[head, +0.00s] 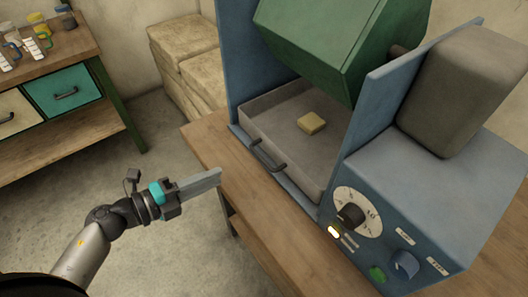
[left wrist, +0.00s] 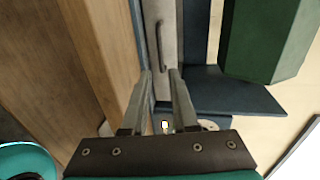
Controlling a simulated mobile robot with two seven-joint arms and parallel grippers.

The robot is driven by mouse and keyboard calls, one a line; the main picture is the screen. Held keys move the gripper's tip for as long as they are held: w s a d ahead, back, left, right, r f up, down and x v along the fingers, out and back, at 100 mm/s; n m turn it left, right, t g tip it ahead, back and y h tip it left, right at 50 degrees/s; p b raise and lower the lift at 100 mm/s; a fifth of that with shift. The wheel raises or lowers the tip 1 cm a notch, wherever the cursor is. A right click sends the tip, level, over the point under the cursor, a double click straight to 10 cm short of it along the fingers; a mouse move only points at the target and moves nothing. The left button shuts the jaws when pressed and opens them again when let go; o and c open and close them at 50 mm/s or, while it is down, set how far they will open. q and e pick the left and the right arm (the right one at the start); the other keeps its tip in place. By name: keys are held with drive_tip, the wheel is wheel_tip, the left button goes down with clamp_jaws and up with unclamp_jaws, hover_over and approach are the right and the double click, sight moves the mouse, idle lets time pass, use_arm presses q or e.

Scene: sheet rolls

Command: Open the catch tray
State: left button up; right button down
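The catch tray (head: 285,185) is a shallow grey tray in the base of the blue machine, under the green drum. Its front looks about flush with the machine's front edge. A dark bar handle (head: 267,158) is on its front. A small yellow block (head: 311,123) lies in the tray. My left gripper (head: 218,175) is in front of the tray, left of and apart from the handle. In the left wrist view, its fingers (left wrist: 162,74) are apart with nothing between them, and the handle (left wrist: 159,45) shows just beyond the tips. My right gripper is in neither view.
The green drum (head: 315,35) hangs over the tray between blue side walls. A control panel with a dial (head: 350,213) is at the right. The wooden table (head: 205,145) has a bare strip before the machine. A drawer cabinet (head: 65,92) stands at the far left.

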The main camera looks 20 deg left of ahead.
sight(260, 156)
use_arm(q)
drive_tip(key=b+x, duration=0.1)
drive_tip(key=x, duration=1.3)
drive_tip(key=shift+c, duration=0.3)
clamp_jaws()
idle(0.7)
